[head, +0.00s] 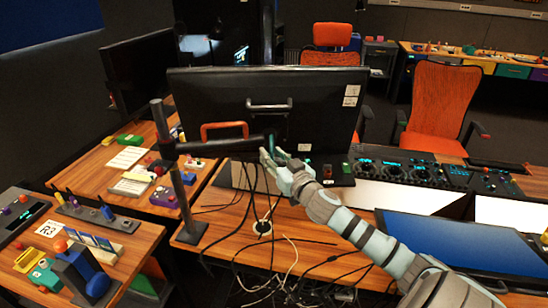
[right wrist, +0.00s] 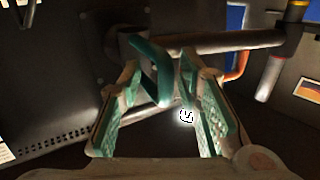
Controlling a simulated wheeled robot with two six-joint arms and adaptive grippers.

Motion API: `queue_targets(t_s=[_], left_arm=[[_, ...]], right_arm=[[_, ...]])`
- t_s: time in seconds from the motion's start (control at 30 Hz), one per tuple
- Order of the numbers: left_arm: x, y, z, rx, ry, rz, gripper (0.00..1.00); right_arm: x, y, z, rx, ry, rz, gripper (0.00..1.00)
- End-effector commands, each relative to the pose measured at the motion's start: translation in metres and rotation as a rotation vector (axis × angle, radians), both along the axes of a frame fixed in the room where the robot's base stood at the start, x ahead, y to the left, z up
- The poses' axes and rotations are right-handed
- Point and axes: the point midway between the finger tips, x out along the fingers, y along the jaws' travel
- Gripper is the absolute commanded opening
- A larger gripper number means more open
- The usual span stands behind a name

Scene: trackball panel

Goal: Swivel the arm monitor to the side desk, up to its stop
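The arm monitor (head: 330,110) shows its black back, with a grey handle and an orange handle (head: 222,126). Its dark support arm (head: 215,147) runs left to an upright pole (head: 163,135). A dark teal loop (head: 272,132) sits on the back near the arm's end; it shows larger in the right wrist view (right wrist: 152,72). My right gripper (head: 272,156) is just below it. In the wrist view the right gripper's fingers (right wrist: 162,82) are apart, with the loop between or just beyond the tips; contact is unclear. My left gripper is not in view.
Wooden desks with small coloured devices (head: 130,185) stand at the left, beside another dark monitor (head: 140,72). Loose cables (head: 285,245) hang below the arm monitor. A control console (head: 400,170) and a blue screen (head: 460,243) are at the right. Orange chairs (head: 440,100) stand behind.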

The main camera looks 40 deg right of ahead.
Motion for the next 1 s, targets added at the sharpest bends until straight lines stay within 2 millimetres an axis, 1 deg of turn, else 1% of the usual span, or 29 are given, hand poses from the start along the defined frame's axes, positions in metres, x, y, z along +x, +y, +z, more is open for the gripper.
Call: queue_targets(t_s=[0.17,0.27,0.37,0.5,0.57,0.6,0.7,0.83,1.0], left_arm=[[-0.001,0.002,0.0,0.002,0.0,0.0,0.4],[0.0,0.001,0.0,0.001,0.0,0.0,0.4],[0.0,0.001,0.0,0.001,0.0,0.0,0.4],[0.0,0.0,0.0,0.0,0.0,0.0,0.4],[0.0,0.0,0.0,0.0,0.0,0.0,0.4],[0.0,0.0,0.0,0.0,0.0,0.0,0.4],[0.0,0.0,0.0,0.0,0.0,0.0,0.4],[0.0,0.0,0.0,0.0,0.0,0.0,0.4],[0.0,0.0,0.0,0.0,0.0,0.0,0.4]], right_arm=[[-0.002,0.0,0.0,-0.002,0.0,0.0,0.31],[-0.015,0.002,-0.002,-0.006,0.005,0.001,0.31],[-0.038,0.008,-0.002,-0.01,0.009,0.004,0.31],[-0.076,0.017,-0.002,-0.011,0.009,0.011,0.31],[-0.089,0.018,-0.003,-0.013,0.012,0.005,0.31],[-0.097,0.022,-0.002,-0.008,0.007,0.011,0.31],[-0.11,0.021,-0.002,-0.009,0.009,0.001,0.31],[-0.118,0.023,-0.001,-0.002,0.001,0.003,0.31],[-0.119,0.023,0.0,0.003,-0.003,0.002,0.31]])
